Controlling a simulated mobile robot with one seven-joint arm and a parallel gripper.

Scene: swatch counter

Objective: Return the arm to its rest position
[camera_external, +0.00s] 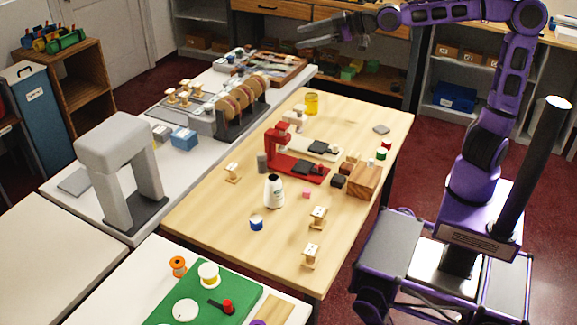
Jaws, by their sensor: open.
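My arm is purple and rises from my base at the right. It bends over at the top and reaches left across the far end of the wooden table (215,217). My gripper (300,37) is at the upper middle, high in the air beyond the table's far edge. Its two grey fingers point left and are spread apart, with nothing between them. It touches nothing that I can see.
The table holds a red machine (278,150), a white bottle (273,190), a wooden block (364,180), a yellow cup (311,103) and several spools. A grey counter (105,218) runs along its left. Shelves (465,75) stand behind my arm.

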